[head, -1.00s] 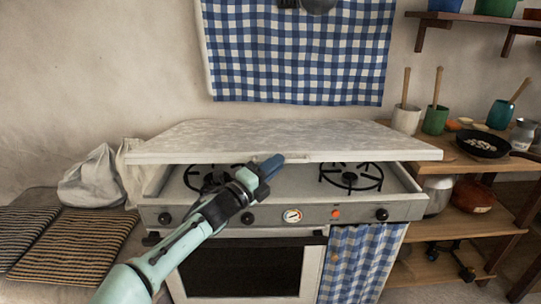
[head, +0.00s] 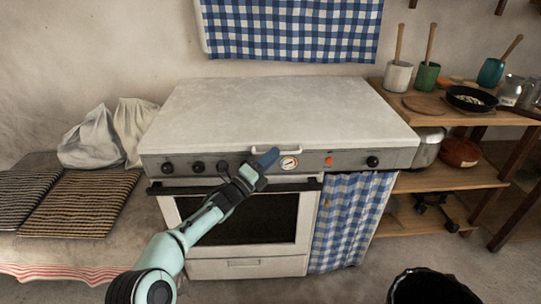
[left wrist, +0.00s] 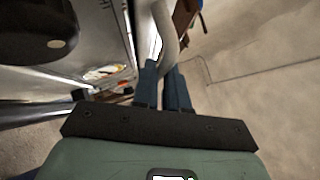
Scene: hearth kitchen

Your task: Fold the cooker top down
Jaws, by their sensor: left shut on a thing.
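The white cooker top (head: 285,105) lies flat over the cooker (head: 235,215) in the head view, and the burners are hidden under it. Its front edge meets the grey control panel (head: 225,165). A pale handle (head: 283,150) sticks out at the middle of that edge. My left gripper (head: 265,159) is at the handle, in front of the panel. In the left wrist view my left gripper (left wrist: 163,85) is shut on the curved handle (left wrist: 165,35), which runs up from its fingertips. My right gripper is in neither view.
A bench with striped cushions (head: 85,203) and a pale cloth sack (head: 90,142) stands at left. Wooden shelves (head: 450,178) with pots and a pan (head: 470,100) stand at right. A black container (head: 430,290) is on the floor at bottom right.

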